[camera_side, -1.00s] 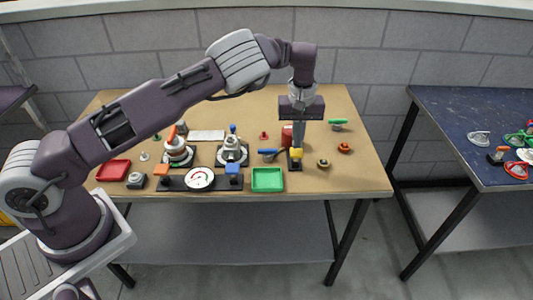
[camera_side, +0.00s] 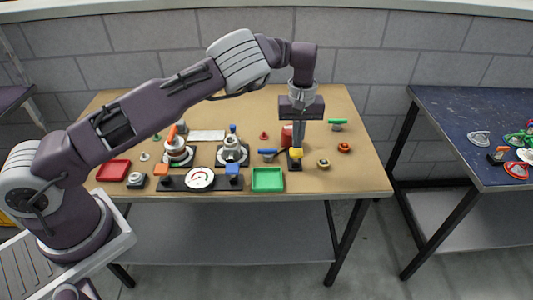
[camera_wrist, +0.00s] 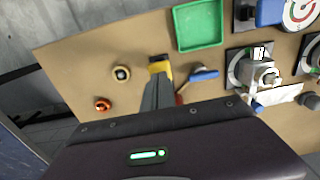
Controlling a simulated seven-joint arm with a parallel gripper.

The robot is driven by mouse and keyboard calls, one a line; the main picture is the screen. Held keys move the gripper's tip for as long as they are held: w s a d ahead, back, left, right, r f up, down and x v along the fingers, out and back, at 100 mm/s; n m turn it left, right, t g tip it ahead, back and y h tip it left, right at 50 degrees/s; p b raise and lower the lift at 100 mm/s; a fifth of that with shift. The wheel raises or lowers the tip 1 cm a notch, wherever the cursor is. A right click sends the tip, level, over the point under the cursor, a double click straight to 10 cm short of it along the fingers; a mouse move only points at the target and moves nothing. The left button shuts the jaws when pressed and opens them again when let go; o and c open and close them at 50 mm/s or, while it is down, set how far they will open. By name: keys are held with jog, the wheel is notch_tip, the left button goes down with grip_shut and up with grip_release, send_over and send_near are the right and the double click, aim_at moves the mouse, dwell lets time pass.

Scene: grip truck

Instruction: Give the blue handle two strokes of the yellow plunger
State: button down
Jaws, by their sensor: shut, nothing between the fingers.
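The blue handle (camera_side: 268,153) lies beside a black-based block with a yellow plunger (camera_side: 296,152) on top, right of the table's middle. In the wrist view the yellow plunger (camera_wrist: 159,66) shows at the fingertips and the blue handle (camera_wrist: 203,75) lies to its right. My gripper (camera_side: 297,144) points straight down with its fingers shut and empty. Its tips are at or just above the yellow plunger. I cannot tell whether they touch it. The fingers hide part of the plunger and whatever is directly behind them.
A green tray (camera_side: 267,180) stands left and in front of the plunger. A brass knob (camera_side: 323,163) and an orange-red knob (camera_side: 344,147) stand to its right. A red cylinder (camera_side: 287,136) is behind my fingers. A green handle (camera_side: 338,122) lies at the back right.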

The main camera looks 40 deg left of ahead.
aim_at(296, 151)
dwell(0.6)
jog(key=shift+f, duration=2)
jog(key=shift+r, duration=2)
jog(key=shift+f, duration=2)
jog(key=shift+r, duration=2)
